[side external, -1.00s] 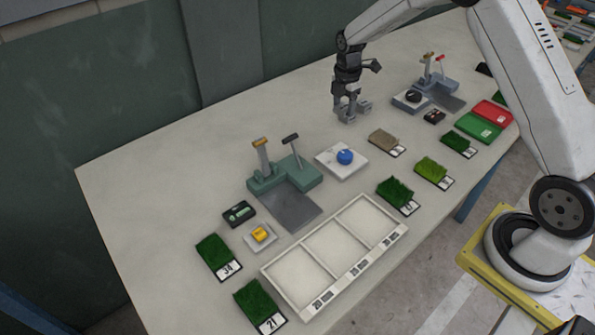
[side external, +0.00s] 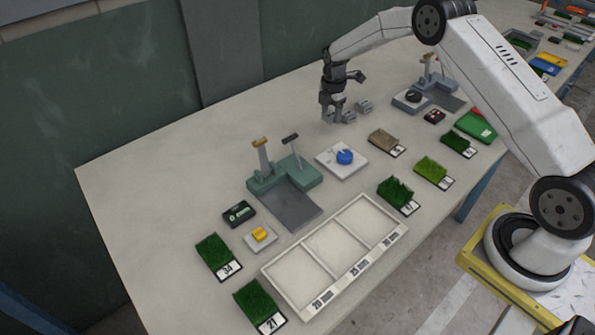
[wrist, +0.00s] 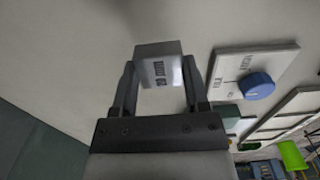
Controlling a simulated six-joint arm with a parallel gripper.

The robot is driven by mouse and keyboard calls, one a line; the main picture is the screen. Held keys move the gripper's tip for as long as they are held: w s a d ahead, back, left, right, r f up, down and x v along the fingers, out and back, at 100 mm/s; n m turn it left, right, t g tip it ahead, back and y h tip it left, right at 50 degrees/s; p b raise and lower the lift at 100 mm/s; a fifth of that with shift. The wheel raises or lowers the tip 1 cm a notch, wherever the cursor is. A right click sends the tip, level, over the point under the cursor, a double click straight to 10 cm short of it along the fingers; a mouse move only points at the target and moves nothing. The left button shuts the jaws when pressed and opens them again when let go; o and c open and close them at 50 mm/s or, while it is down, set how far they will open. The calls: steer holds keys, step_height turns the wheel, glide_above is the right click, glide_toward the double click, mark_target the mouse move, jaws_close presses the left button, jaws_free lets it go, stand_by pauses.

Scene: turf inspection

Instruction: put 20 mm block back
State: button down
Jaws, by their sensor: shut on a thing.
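My gripper (wrist: 158,82) is shut on the 20 mm block (wrist: 160,66), a small grey block whose printed face shows between the fingers in the wrist view. The held block is mostly hidden by the fingers there. I cannot tell whether it touches the table.
A white plate with a blue knob (side external: 345,157) lies in front of my gripper. A green-grey fixture (side external: 310,171) with upright posts stands left of it. A three-compartment white tray (side external: 273,283) and several turf samples lie nearer. The table's back left is clear.

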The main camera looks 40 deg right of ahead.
mark_target(331, 114)
steer(key=shift+w+f, duration=0.15)
steer(key=shift+f, duration=1.55)
steer(key=shift+f, duration=0.15)
steer(key=shift+c, duration=0.5)
jaws_free()
step_height(331, 114, up, 12)
steer(key=shift+r, duration=0.15)
